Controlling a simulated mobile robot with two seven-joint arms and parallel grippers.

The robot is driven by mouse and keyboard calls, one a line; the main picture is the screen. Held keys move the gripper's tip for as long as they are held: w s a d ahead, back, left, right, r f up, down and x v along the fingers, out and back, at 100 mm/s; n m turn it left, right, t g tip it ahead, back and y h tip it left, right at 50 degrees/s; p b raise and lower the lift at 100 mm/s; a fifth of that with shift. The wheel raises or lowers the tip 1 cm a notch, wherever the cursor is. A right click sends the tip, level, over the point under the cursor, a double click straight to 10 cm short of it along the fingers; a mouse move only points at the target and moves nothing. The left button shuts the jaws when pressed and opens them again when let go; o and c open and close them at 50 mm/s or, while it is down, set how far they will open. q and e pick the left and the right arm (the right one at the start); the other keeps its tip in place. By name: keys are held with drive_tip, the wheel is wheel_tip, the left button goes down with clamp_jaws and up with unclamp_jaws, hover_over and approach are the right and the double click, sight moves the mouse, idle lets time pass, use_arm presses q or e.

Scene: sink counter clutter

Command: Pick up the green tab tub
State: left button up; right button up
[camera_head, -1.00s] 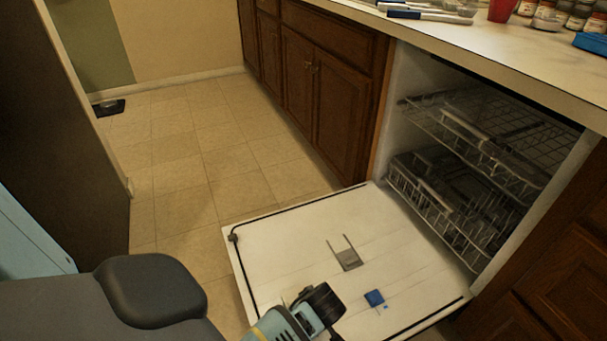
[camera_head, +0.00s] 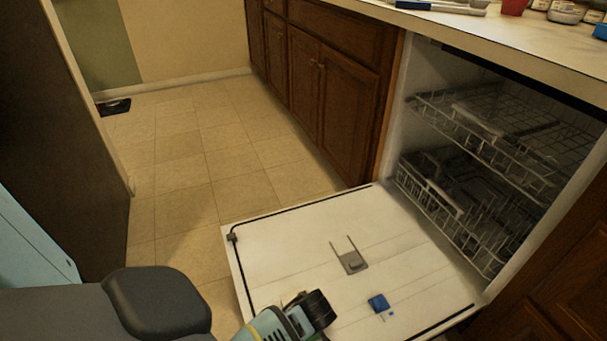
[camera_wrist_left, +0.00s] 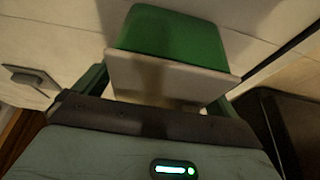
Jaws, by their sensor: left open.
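The green tab tub (camera_wrist_left: 172,34) shows in the left wrist view, with a green upper part and a pale, flat part below it. My left gripper (camera_wrist_left: 168,80) is open, with one finger on each side of the tub's pale part. I cannot tell whether the fingers touch it. In the head view only my left wrist shows, low in the middle; its fingertips and the tub are not seen there. My right gripper is not in view.
The dishwasher door (camera_head: 285,238) lies open, with a grey clip (camera_head: 351,262) and a blue piece (camera_head: 378,303) on it. Wire racks (camera_head: 445,205) sit inside. The counter (camera_head: 470,35) holds a red cup (camera_head: 514,6) and jars.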

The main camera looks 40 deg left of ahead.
use_arm(q)
drive_tip(key=shift+r, duration=0.1)
drive_tip(key=c, duration=1.1)
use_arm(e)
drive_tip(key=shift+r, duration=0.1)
use_arm(q)
drive_tip(key=shift+r, duration=0.15)
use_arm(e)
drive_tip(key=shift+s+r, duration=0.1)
